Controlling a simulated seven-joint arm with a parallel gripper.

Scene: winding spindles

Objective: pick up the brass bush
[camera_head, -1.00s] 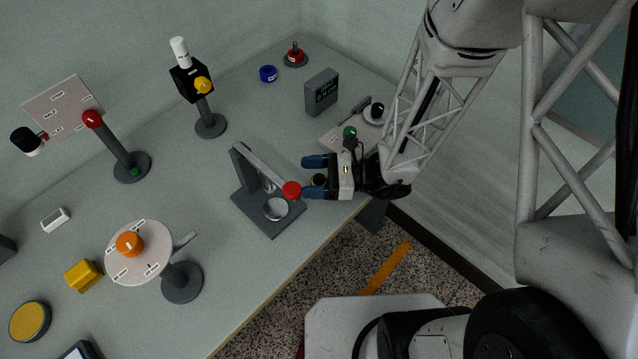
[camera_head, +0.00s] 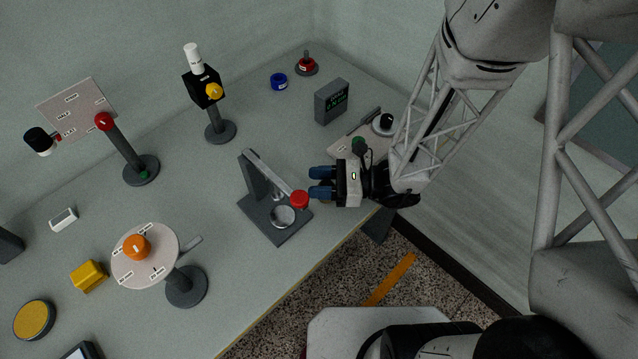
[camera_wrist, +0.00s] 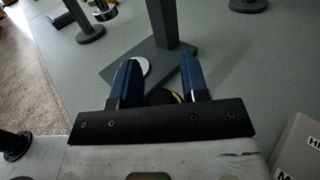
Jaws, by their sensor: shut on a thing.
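The brass bush (camera_wrist: 163,97) shows in the wrist view as a dark round piece with a thin brass-coloured edge, low between the two blue fingers. My gripper (camera_wrist: 158,70) is shut on it. In the head view my gripper (camera_head: 319,183) is at the right of the grey stand with the red knob, its blue fingers pointing left and close together. The bush is mostly hidden by the fingers there. I cannot tell whether it is clear of the table.
The grey stand (camera_head: 258,178), with a red knob (camera_head: 300,200) and silver disc (camera_head: 283,217), is just left of my fingers. Free table lies left of the stand.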

